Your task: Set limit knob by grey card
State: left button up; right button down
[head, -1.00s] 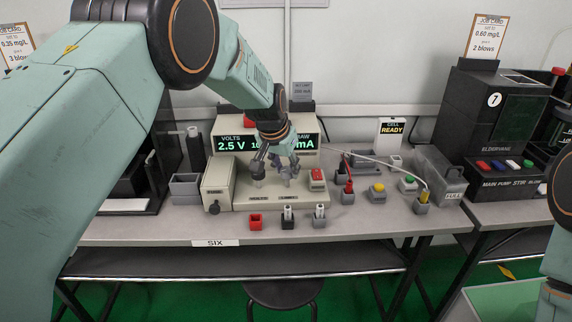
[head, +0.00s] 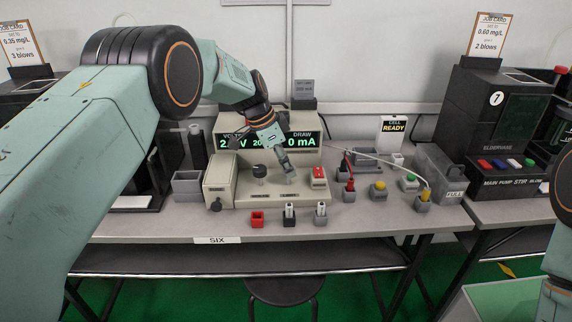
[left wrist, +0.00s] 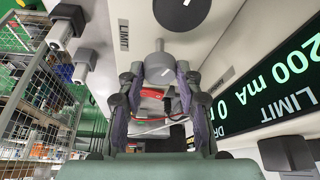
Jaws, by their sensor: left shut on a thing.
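The beige power supply (head: 222,162) stands on the bench. Its display (head: 306,141) is partly covered by my arm; in the left wrist view the display (left wrist: 272,95) reads limit 200 mA and draw 0. The left wrist view shows the grey limit knob (left wrist: 160,68) between the fingers. The volts knob (head: 259,172) stands free to its left. The grey card (head: 304,88) stands behind the supply and appears to read 200 mA. My right gripper is out of view.
A red switch (head: 319,176) sits right of the knobs. Leads, a yellow button (head: 378,190) and a "CELL READY" sign (head: 393,134) are to the right. A grey bin (head: 188,186) is at left.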

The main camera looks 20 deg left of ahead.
pick_arm(q)
jog(key=shift+m+g, duration=0.3)
jog(key=shift+m, duration=0.3)
jog(key=o, duration=1.2)
jog(key=shift+w, duration=0.1)
jog(key=shift+c, duration=0.2)
jog(key=v, duration=1.2)
jog(key=shift+a, duration=0.1)
